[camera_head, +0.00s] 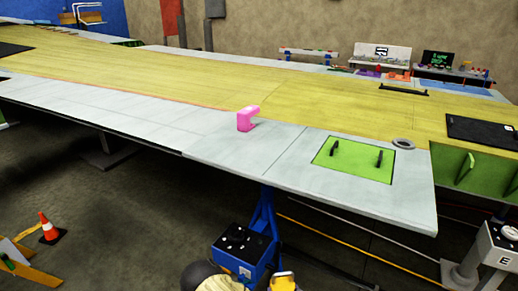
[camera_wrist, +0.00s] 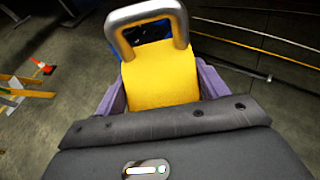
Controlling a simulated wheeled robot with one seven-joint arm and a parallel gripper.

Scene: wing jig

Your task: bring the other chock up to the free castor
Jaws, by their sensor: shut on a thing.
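In the wrist view the yellow chock (camera_wrist: 160,75) with its grey metal loop handle sits between the purple fingers of my gripper (camera_wrist: 160,88), which is shut on it. A bit of yellow also shows at the bottom edge of the head view, probably the same chock (camera_head: 284,281). A blue stand (camera_head: 263,215) with a black-topped blue box (camera_head: 245,248) is under the wing edge, just beyond that. Something dark blue shows through the handle in the wrist view. I cannot make out a castor or the other chock.
The big wing (camera_head: 230,140) spans overhead of the floor, its near edge above the stand. An orange cone (camera_head: 48,230) stands at the left by a yellow barrier (camera_head: 18,255). A white post marked E (camera_head: 495,250) is at the right. Yellow and grey lines cross behind the stand.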

